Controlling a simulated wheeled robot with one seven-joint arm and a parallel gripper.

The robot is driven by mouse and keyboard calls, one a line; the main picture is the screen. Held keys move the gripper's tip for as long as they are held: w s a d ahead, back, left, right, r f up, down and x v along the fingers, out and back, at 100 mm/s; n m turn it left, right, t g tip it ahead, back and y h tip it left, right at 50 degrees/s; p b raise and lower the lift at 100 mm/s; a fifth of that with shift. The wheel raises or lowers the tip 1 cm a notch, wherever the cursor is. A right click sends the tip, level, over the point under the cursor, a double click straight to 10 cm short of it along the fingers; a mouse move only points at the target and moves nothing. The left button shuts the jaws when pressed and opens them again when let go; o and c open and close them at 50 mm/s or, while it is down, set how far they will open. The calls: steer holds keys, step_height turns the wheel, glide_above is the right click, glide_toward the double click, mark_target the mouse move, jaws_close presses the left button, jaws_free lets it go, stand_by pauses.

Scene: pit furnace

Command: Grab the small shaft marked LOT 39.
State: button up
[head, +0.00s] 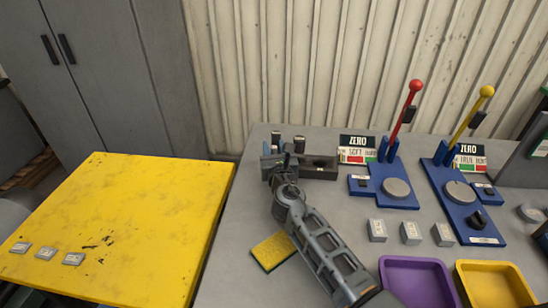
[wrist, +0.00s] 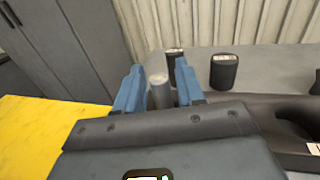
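Small upright shafts stand at the back of the grey table, two of them showing in the head view as a left shaft (head: 276,138) and a right shaft (head: 299,144). In the wrist view a pale grey shaft (wrist: 160,92) stands between the two blue fingers of my gripper (wrist: 158,84). The fingers are apart, with a narrow gap beside the shaft. A dark shaft (wrist: 175,58) stands behind, and another dark shaft (wrist: 224,72) with a pale label stands to the right. No lot number is readable. My gripper (head: 279,160) partly hides this area in the head view.
A dark holder block (head: 319,168) sits right beside my gripper. Two blue lever presses, one red-handled (head: 404,110) and one yellow-handled (head: 476,112), stand to the right. A purple tray (head: 388,264) and a yellow tray (head: 466,268) are in front. A yellow pad (head: 268,254) lies below my arm.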

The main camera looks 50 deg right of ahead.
mark_target(274, 147)
jaws_close()
stand_by(0.3)
steer(key=shift+r+p, duration=0.3)
steer(key=shift+r, duration=0.2)
step_height(274, 147, up, 4)
steer(key=shift+f+p, duration=0.1)
steer(key=shift+p, duration=1.1)
steer(key=s+d+r, duration=0.6)
steer(key=s, duration=0.3)
steer(key=shift+s+d+p, duration=0.25)
steer(key=shift+s+p, duration=0.05)
steer(key=shift+p, duration=0.1)
